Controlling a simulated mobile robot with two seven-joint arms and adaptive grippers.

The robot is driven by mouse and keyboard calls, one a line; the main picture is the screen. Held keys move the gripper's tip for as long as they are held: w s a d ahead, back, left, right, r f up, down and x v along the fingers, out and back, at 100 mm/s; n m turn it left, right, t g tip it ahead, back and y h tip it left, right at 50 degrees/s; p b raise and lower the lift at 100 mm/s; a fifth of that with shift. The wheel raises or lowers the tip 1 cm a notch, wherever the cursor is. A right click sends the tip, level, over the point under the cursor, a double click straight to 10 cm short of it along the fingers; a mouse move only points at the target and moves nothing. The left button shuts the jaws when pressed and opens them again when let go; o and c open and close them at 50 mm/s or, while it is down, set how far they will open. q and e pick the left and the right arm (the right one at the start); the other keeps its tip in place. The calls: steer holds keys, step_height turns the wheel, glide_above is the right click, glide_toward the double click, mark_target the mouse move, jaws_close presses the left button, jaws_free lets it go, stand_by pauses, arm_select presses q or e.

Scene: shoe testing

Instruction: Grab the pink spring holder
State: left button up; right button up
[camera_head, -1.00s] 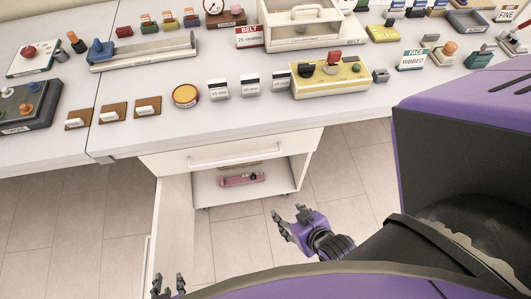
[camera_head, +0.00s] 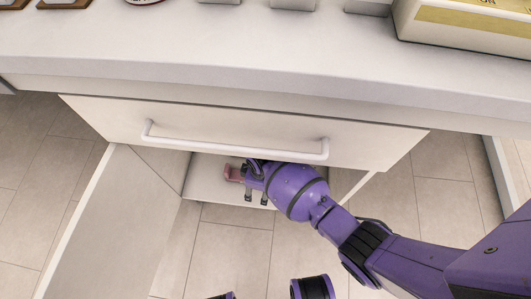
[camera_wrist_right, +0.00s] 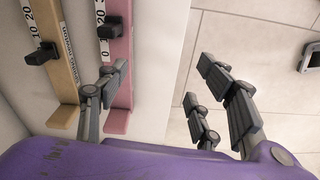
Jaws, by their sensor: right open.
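The pink spring holder (camera_wrist_right: 118,52) is a long pink bar with a number scale and a dark clip. It lies on the shelf inside the open cabinet; in the head view only its pink end (camera_head: 233,173) shows, left of my right gripper (camera_head: 256,184). In the wrist view my right gripper (camera_wrist_right: 170,92) is open and empty. Its left finger overlaps the pink holder's lower part; its right-hand fingers are over the floor beyond the shelf edge. I cannot tell whether the left finger touches the holder. My left gripper's fingers do not show.
A tan holder (camera_wrist_right: 43,75) with a similar scale and dark clip lies left of the pink one. The drawer front with its handle (camera_head: 236,143) hangs over the shelf (camera_head: 208,180). The open cabinet door (camera_head: 115,235) stands at left. Floor is clear in front.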

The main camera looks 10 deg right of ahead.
steer(key=shift+n+h, duration=0.3)
steer(key=shift+n, duration=0.4)
steer(key=w+b, duration=0.1)
steer(key=w, duration=0.1)
steer(key=w+a+b, duration=0.1)
steer(key=w, duration=0.4)
steer(key=shift+a+f+b, duration=0.15)
steer(key=shift+a+b, duration=0.15)
steer(key=shift+b, duration=0.1)
steer(key=shift+w+f, duration=0.15)
steer(key=shift+w, duration=0.1)
steer(key=shift+w+f+b, duration=0.2)
steer(key=shift+f+b, duration=0.9)
steer(key=shift+f, duration=0.3)
step_height(320, 180, down, 4)
steer(key=b, duration=0.2)
steer(key=shift+w+r+b, duration=0.15)
steer(key=shift+b, duration=0.15)
steer(key=shift+f, duration=0.3)
steer(key=shift+w+r, duration=0.1)
steer(key=c, duration=1.3)
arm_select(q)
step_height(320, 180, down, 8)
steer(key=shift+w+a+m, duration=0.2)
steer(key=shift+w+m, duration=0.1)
arm_select(e)
steer(key=shift+c, duration=0.8)
steer(key=shift+r, duration=0.1)
